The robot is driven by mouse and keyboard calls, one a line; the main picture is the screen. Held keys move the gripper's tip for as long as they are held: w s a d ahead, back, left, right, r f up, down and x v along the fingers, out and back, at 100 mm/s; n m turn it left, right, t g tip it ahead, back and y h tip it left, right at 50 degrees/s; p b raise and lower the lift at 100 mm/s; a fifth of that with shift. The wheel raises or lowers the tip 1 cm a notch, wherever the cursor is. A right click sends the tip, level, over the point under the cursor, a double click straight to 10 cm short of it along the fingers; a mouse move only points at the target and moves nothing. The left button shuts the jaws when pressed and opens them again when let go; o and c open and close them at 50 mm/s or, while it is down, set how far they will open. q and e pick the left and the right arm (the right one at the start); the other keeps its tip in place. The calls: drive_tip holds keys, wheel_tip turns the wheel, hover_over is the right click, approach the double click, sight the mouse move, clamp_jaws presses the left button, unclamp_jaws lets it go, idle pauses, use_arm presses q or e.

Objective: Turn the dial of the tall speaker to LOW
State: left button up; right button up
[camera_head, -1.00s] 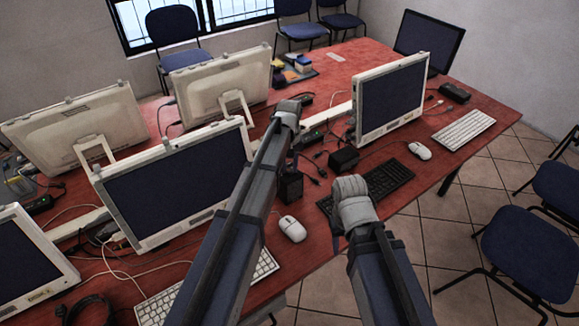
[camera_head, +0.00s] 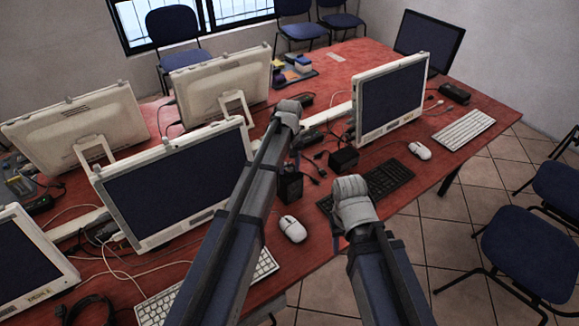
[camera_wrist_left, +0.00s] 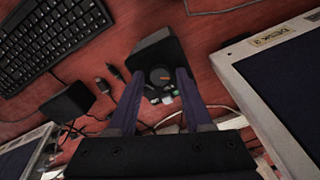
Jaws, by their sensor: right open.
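The tall speaker (camera_head: 290,187) is a black box on the red desk, partly behind my left arm. In the left wrist view the speaker (camera_wrist_left: 158,48) has a round dark dial (camera_wrist_left: 160,74) with an orange mark and small pale and green labels below it. I cannot read the labels. My left gripper (camera_wrist_left: 161,72) has its fingers apart, one at each side of the dial in this view; I cannot tell whether they touch it. In the head view its fingers are hidden. My right gripper (camera_head: 354,205) is beside the black keyboard; its fingertips are hidden.
Another black box (camera_head: 343,159) stands near the tall speaker, with cables and plugs around. A left monitor (camera_head: 175,185) and right monitor (camera_head: 390,95) flank the speaker. A black keyboard (camera_head: 388,180) and white mouse (camera_head: 292,229) lie close by.

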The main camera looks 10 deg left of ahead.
sight(289, 170)
use_arm(q)
drive_tip(key=shift+o, duration=0.7)
drive_tip(key=shift+r, duration=0.1)
wheel_tip(289, 170, up, 8)
drive_tip(key=p, duration=0.8)
drive_tip(key=shift+f, duration=0.2)
